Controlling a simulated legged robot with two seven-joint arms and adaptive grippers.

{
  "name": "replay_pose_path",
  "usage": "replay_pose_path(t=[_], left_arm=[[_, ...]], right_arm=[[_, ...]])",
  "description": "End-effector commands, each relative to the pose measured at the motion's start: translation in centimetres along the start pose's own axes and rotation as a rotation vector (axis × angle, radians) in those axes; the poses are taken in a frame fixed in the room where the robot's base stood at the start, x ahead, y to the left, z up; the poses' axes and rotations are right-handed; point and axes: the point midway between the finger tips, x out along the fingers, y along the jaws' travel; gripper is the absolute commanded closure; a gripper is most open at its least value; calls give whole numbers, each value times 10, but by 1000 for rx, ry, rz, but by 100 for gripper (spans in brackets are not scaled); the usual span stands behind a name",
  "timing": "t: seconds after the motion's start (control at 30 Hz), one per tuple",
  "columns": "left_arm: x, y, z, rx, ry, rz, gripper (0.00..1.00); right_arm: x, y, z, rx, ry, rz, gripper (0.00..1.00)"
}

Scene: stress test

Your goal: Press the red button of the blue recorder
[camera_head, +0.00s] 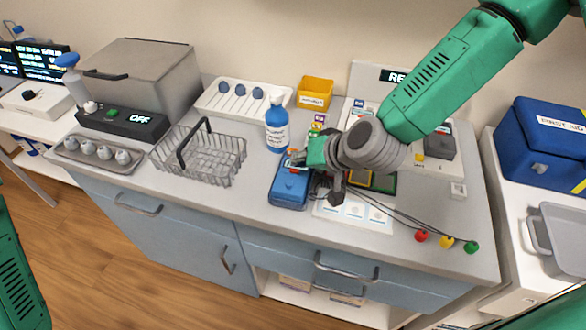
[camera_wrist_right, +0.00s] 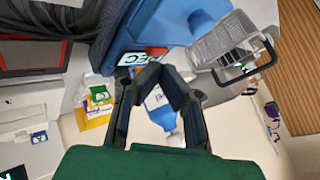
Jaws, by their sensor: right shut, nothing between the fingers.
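The blue recorder (camera_head: 289,191) lies on the counter, left of my right gripper in the head view. In the right wrist view the recorder (camera_wrist_right: 180,22) fills the top centre, with a white REC label beyond the fingertips. My right gripper (camera_wrist_right: 161,72) is shut and empty, fingertips close to the recorder's edge; contact cannot be told. In the head view it is partly hidden by its own wrist. My left gripper is out of view.
A white and blue bottle (camera_head: 277,127) stands just behind the recorder. A wire basket (camera_head: 215,160) is to its left, a yellow bin (camera_head: 315,92) behind. Cables with red, yellow and green ends (camera_head: 446,242) lie at front right. A white card (camera_head: 352,212) lies nearby.

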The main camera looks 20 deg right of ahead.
Motion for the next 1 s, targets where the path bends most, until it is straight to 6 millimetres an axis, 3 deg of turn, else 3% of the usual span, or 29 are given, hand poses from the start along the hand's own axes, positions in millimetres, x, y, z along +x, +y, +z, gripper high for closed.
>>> replay_pose_path(t=[0.4, 1.0], left_arm=[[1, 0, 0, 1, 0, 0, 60], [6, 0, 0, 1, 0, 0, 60]], right_arm=[[3, -6, 3, -9, 0, 6, 100], [6, 2, 5, -4, -1, 3, 100]])
